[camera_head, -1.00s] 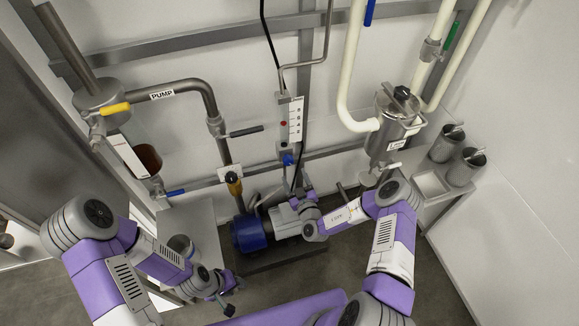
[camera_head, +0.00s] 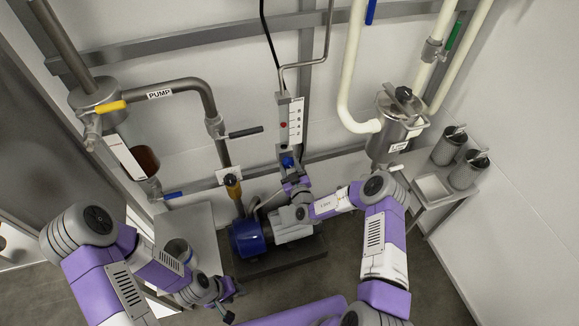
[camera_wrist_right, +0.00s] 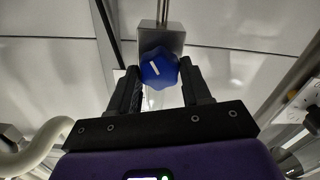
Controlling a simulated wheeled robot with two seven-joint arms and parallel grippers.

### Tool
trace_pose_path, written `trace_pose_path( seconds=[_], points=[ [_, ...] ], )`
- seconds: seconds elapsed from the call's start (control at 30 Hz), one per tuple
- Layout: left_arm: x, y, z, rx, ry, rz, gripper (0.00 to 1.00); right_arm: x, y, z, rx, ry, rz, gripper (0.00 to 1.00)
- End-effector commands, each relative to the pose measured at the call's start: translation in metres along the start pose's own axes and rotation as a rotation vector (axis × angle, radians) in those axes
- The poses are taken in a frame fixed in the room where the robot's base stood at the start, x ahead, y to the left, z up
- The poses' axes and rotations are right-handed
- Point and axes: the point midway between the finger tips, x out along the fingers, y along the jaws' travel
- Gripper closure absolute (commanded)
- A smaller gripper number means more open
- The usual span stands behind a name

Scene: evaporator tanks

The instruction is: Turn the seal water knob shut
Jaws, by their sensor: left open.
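The seal water knob is a blue lobed knob with a white mark. In the right wrist view the knob (camera_wrist_right: 158,68) lies between the fingertips of my right gripper (camera_wrist_right: 160,66), with one finger on each side. I cannot tell whether the fingers press on it. In the head view the knob (camera_head: 287,161) sits at the bottom of the flow meter (camera_head: 290,120), and my right gripper (camera_head: 289,171) is just below it, partly hiding it. My left gripper (camera_head: 235,302) is open and empty, low in the picture, well away from the knob.
A blue pump (camera_head: 250,238) stands below my right gripper. A black-handled valve (camera_head: 245,132) is left of the flow meter. A white hose (camera_head: 347,85) and a steel filter housing (camera_head: 394,130) are to the right. Steel containers (camera_head: 448,146) stand on a side table.

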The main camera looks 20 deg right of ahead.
Motion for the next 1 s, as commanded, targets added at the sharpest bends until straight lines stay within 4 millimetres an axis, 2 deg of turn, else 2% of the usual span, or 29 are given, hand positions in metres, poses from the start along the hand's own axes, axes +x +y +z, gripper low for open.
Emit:
trace_pose_path(
  seconds=[0.03, 0.2, 0.23, 0.57, 1.0],
  points=[
    [0.0, 0.0, 0.0, 0.0, 0.0, 0.0, 0.57, 0.0, 0.0, 0.0, 0.0, 0.0, 0.0, 0.6],
    [0.0, 0.0, 0.0, 0.0, 0.0, 0.0, 0.57, 0.0, 0.0, 0.0, 0.0, 0.0, 0.0, 0.86],
    [0.0, 0.0, 0.0, 0.0, 0.0, 0.0, 0.57, 0.0, 0.0, 0.0, 0.0, 0.0, 0.0, 0.87],
    [-0.006, 0.002, 0.0, 0.0, 0.0, 0.0, 0.57, -0.001, 0.0, 0.0, -0.056, -0.003, 0.0, 0.87],
    [-0.032, 0.012, 0.001, 0.0, 0.0, 0.0, 0.57, -0.001, -0.001, -0.001, -0.402, -0.004, 0.001, 0.87]
  ],
)
